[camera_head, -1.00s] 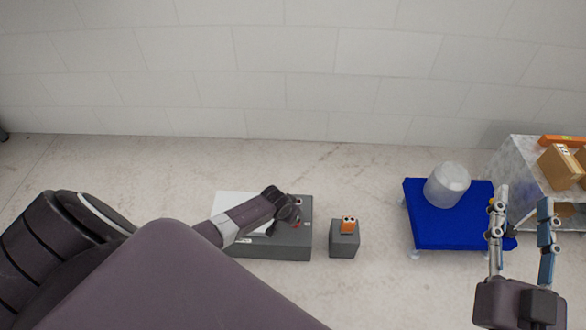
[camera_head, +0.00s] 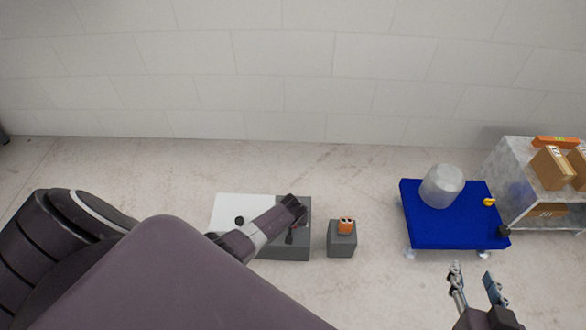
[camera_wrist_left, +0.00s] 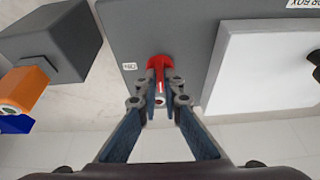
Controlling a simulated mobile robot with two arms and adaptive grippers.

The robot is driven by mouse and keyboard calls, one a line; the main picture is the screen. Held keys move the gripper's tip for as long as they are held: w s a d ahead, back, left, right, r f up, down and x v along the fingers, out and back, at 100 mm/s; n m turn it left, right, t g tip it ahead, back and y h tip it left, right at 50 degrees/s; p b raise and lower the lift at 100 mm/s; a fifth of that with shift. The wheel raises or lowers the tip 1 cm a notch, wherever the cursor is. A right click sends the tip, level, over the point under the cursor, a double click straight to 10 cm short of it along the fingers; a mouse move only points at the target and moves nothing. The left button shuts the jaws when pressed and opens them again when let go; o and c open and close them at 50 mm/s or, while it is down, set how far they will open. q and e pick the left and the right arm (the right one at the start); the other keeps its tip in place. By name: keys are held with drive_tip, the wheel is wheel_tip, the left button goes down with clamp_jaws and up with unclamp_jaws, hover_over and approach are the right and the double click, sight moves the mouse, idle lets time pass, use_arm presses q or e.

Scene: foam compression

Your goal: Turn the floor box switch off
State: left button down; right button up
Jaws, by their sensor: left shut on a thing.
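The floor box (camera_head: 302,250) is a grey box on the floor with a white panel on its left. It also fills much of the left wrist view (camera_wrist_left: 190,25). Its red switch (camera_wrist_left: 160,62) shows in the left wrist view, with a small white label beside it. My left gripper (camera_wrist_left: 160,92) is shut on the red switch, its two fingers pressed at the switch's sides. In the head view my left arm hides the switch. My right gripper (camera_head: 472,271) is open and empty at the lower right, in front of the blue cart.
A small grey block (camera_head: 342,246) with an orange socket (camera_head: 346,226) on top stands right of the floor box. A blue cart (camera_head: 440,232) carries a translucent container (camera_head: 442,186). A grey shelf (camera_head: 510,180) with cardboard boxes stands at the right. A tiled wall closes the back.

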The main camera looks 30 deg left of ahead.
use_arm(q)
drive_tip(key=shift+w, duration=0.1)
idle(0.5)
drive_tip(key=c, duration=2.1)
unclamp_jaws()
drive_tip(key=shift+r, duration=0.1)
drive_tip(key=v, duration=1.2)
drive_tip(key=shift+d, duration=0.2)
